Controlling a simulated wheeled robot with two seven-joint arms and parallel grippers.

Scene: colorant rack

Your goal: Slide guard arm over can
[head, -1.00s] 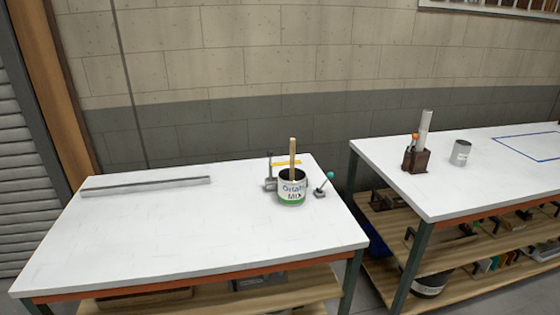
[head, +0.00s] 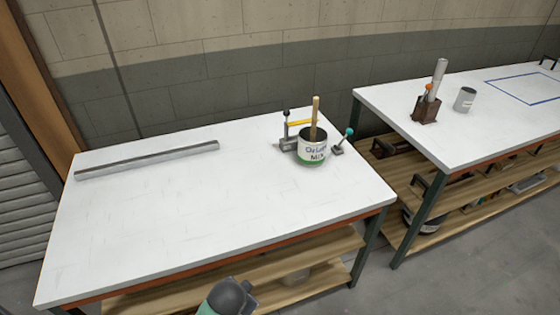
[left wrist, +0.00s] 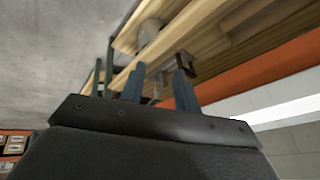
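The can (head: 312,154), white and green with printed lettering and an open dark top, stands upright near the back right of the left table. A wooden stick (head: 315,112) stands up out of it. A yellow bar, apparently the guard arm (head: 299,123), lies behind the can's rim, beside a post with a black knob (head: 286,113). A small lever with a teal knob (head: 349,131) stands right of the can. My left gripper (left wrist: 159,70) shows in the left wrist view with its two fingers apart and nothing between them. My right gripper is not in view.
A long grey metal bar (head: 148,160) lies at the left table's back left; the table's middle and front (head: 215,215) are clear. The right table (head: 440,145) holds a brown holder (head: 425,109) and a grey cup (head: 465,99). A gap separates the tables.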

